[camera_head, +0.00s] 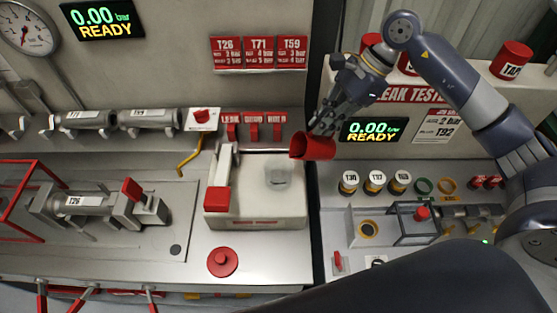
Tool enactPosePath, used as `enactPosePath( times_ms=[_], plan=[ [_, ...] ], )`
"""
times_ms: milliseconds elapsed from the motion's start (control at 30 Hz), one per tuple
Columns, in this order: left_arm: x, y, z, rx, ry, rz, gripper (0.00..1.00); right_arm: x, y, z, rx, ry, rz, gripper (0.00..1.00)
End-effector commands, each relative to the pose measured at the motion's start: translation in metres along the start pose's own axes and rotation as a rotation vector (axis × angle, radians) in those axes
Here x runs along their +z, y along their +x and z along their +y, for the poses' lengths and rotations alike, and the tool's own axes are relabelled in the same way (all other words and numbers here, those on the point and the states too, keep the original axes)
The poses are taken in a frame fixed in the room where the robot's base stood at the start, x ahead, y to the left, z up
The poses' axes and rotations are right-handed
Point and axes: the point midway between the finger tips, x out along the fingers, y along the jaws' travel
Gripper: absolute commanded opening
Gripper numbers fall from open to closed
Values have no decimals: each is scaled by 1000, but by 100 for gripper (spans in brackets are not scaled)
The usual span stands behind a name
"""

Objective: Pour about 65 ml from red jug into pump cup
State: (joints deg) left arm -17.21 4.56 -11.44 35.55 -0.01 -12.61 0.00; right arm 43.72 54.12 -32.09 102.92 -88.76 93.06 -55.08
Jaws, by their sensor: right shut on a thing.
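The red jug (318,148) hangs in my right gripper (326,120), which is shut on it. The jug is tilted on its side, with its mouth facing left. It is above and to the right of the clear pump cup (278,177), which sits on top of the pale pump body (262,211). The jug and cup look apart in the picture. I cannot see any liquid stream or the level in the cup. My left gripper is not in view.
The pump's lever with a red end (217,198) stands left of the cup. A red button (222,261) sits in front of the pump. Several labelled black-and-yellow parts (376,184) stand on the right bench. A leak tester panel (410,95) rises behind them.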

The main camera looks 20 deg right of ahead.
Motion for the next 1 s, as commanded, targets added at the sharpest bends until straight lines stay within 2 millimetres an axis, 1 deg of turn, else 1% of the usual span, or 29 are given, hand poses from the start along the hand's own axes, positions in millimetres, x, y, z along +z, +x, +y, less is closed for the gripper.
enactPosePath(
  times_ms=[33, 167, 800, 1000],
  plan=[
    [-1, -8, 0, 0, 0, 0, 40, 5, -4, 0, 1, -3, 9, 0],
    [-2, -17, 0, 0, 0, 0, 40, 9, -5, 0, 2, -5, 41, 0],
    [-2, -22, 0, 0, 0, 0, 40, 10, -2, 0, 2, -4, 66, 0],
    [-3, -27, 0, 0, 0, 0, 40, 12, -3, 0, 4, -5, 81, 0]
  ],
)
